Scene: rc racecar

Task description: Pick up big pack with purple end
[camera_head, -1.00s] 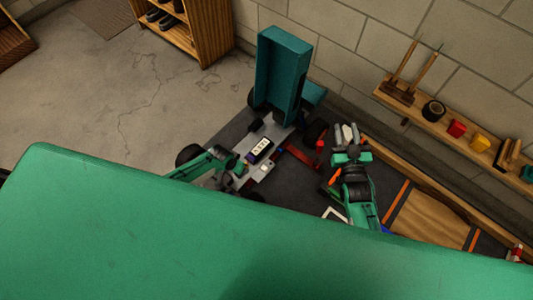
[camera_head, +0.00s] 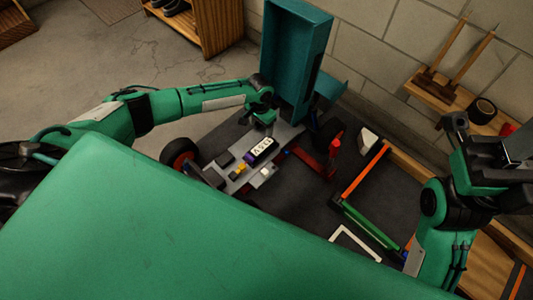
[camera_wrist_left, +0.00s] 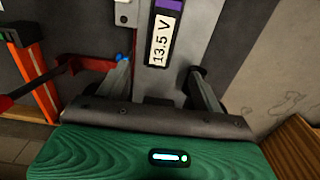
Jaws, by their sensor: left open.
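The big pack, black with a white label and a purple end (camera_head: 261,149), lies on the grey chassis plate of the car. In the left wrist view, its label (camera_wrist_left: 160,40) reads 13.5 V and the purple end is at the top edge. My left gripper (camera_head: 264,121) is just beyond the pack's far end, and the gap between pack and fingers is hard to judge. In the left wrist view its two fingers (camera_wrist_left: 163,85) are apart, with the pack ahead between them and nothing held. My right gripper (camera_head: 492,165) is at the right, away from the pack; its finger opening is unclear.
The car's teal body (camera_head: 292,60) stands upright behind the chassis, close to my left gripper. A smaller yellow-marked part (camera_head: 239,169) sits near the pack. A red stand (camera_head: 333,160) is right of the chassis. A wooden shelf (camera_head: 455,95) runs along the wall.

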